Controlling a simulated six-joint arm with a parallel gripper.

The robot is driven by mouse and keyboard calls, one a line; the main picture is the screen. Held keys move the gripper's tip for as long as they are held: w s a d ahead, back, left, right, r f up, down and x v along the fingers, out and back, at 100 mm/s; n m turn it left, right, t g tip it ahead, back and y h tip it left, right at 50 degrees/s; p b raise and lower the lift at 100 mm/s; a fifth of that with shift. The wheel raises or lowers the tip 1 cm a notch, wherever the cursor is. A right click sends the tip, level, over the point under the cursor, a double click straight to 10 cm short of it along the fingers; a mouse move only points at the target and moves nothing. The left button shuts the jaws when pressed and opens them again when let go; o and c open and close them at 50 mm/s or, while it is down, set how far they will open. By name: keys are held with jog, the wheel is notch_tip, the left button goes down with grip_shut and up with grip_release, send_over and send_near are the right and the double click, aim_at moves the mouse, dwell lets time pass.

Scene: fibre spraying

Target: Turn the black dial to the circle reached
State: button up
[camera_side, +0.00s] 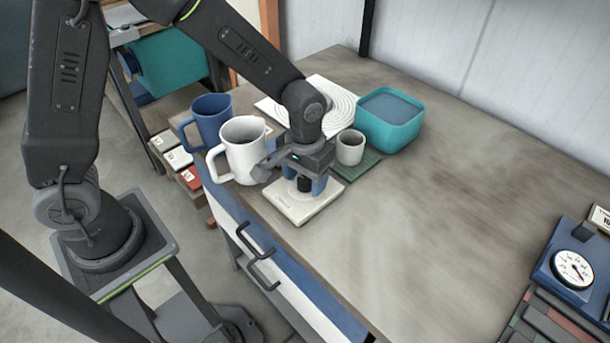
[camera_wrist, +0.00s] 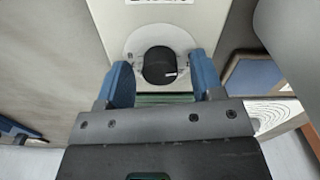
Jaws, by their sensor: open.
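The black dial (camera_side: 305,184) sits on a small white box (camera_side: 303,212) near the front edge of the table. In the wrist view my gripper (camera_wrist: 160,80) is open, with a gap between each finger and the dial. The circles marked on the white plate (camera_side: 333,100) are partly hidden by my arm.
A white mug (camera_side: 242,150) and a blue mug (camera_side: 208,115) stand left of my gripper. A small grey cup (camera_side: 350,148) and a teal container (camera_side: 392,130) stand behind it. A blue scale (camera_side: 560,280) is at far right. The table's middle (camera_side: 430,220) is clear.

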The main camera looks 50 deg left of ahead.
aim_at(305, 179)
jog(key=c, duration=0.9)
jog(key=m, duration=0.5)
jog(key=o, duration=0.9)
notch_tip(305, 179, up, 14)
dwell(0.4)
jog(key=shift+f, duration=0.1)
